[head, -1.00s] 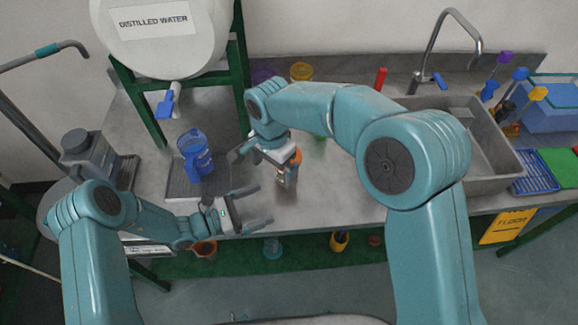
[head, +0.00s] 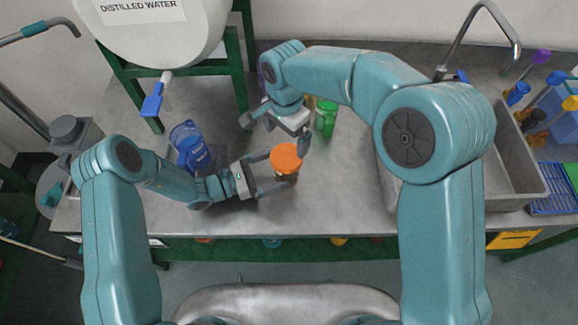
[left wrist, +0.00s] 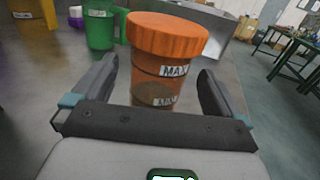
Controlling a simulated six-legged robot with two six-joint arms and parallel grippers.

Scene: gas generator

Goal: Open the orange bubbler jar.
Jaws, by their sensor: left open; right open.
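The orange bubbler jar (head: 286,160) stands upright on the counter in the head view, its orange lid on. It also shows in the left wrist view (left wrist: 165,60), with MAX and lower markings on its side. My left gripper (head: 272,173) is open, with its fingers reaching to either side of the jar's body from the left. In the left wrist view (left wrist: 165,95) the jar stands between the fingertips, with gaps visible. My right gripper (head: 275,135) is open above and behind the jar, pointing down, and holds nothing that I can see.
A blue pitcher (head: 190,147) is close to my left wrist. The distilled water tank (head: 155,35) on its green stand is at the back left. The sink (head: 520,165) is at the right. The front right counter is clear.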

